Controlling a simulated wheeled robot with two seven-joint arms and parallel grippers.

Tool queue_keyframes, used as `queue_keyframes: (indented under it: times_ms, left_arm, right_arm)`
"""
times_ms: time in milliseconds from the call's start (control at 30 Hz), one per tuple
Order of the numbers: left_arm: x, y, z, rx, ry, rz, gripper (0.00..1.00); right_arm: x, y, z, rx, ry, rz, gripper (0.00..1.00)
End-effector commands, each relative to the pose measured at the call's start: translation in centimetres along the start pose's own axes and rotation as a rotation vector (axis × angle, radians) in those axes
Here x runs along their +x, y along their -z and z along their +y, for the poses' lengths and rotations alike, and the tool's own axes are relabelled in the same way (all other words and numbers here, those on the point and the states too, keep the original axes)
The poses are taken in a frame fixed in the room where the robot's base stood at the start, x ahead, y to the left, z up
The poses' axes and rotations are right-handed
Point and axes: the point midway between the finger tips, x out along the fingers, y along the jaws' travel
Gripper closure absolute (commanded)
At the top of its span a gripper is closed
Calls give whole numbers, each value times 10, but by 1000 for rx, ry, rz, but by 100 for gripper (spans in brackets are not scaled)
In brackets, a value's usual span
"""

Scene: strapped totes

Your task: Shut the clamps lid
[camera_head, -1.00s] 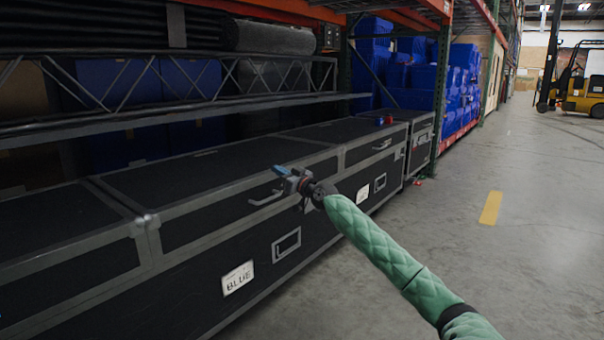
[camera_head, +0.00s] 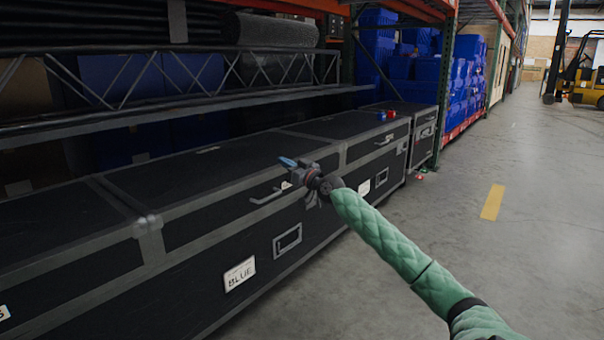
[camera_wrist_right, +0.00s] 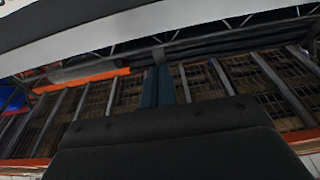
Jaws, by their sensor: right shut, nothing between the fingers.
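A row of long black cases with grey edging stands along the rack. The lid (camera_head: 215,173) of the case labelled BLUE (camera_head: 240,273) lies flat and looks closed. No label reading clamps is legible, so I cannot tell which lid is the clamps one. My right gripper (camera_head: 287,162) is above the front edge of the BLUE case's lid, near its grey handle (camera_head: 268,193). It is shut and empty. In the right wrist view its blue-grey fingers (camera_wrist_right: 158,88) point toward the rack. I cannot tell whether it touches the lid. My left gripper is not in view.
A metal truss (camera_head: 200,75) and rolled black material (camera_head: 270,30) are on the rack above the cases. Small red and blue items (camera_head: 386,115) sit on a farther case. Blue totes (camera_head: 430,80) are stacked beyond. The concrete floor (camera_head: 530,220) at the right is open.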

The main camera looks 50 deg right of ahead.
Motion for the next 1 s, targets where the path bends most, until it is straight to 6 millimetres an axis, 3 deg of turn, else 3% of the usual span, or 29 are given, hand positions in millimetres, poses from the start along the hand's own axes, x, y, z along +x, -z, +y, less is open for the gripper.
queue_keyframes:
  times_ms: [600, 1000]
  left_arm:
    - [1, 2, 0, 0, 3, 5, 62]
    - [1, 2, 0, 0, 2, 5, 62]
  right_arm:
    - [-63, -6, 0, 2, 0, 1, 100]
    - [-73, -6, 0, 0, 0, 1, 100]
